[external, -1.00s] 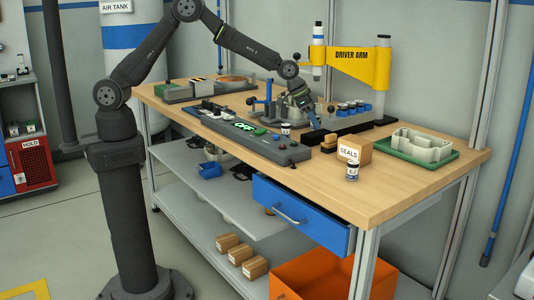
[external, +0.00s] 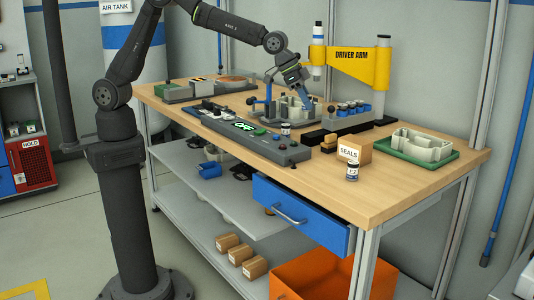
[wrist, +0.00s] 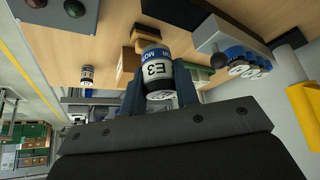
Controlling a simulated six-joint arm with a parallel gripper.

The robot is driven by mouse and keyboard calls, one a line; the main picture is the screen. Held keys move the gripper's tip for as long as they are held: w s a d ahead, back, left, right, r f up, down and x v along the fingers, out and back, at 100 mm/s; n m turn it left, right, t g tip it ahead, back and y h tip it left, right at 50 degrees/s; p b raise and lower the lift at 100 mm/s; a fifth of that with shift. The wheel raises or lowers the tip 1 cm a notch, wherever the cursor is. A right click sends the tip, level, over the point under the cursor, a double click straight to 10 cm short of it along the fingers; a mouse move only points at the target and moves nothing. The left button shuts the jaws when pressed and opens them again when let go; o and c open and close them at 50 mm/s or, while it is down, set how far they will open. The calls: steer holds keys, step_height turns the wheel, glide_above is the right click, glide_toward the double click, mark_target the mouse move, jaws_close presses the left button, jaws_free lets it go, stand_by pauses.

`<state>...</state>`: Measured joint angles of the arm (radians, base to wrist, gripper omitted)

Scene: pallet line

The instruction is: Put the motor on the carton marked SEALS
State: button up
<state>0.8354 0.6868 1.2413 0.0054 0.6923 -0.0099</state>
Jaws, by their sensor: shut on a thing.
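In the wrist view a white motor (wrist: 157,72) with a dark band, marked E3, sits between the fingers of my gripper (wrist: 160,90), which is shut on it. In the external view my gripper (external: 305,97) is raised over the bench near the grey fixture, behind and left of the carton. The motor cannot be made out there. The carton marked SEALS (external: 362,149) stands upright on the bench, its top bare, with its label facing front. A similar small cylinder (external: 352,172) stands in front of it, apart from my gripper.
A yellow driver arm (external: 350,62) stands behind, above a grey rack (external: 345,124) with several blue-topped cylinders.

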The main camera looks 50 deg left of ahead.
steer(key=s+d+r+m+g+h, duration=0.1)
steer(key=s+d+r+m, duration=0.2)
steer(key=d, duration=0.5)
steer(key=s+d+r, duration=0.3)
steer(key=s+d, duration=0.2)
steer(key=d, duration=0.4)
glide_above(355, 138)
steer(key=a, duration=0.2)
steer(key=f, duration=0.7)
steer(key=shift+s, duration=0.4)
steer(key=shift+f, duration=1.85)
steer(key=shift+f, duration=0.15)
steer(key=o, duration=1)
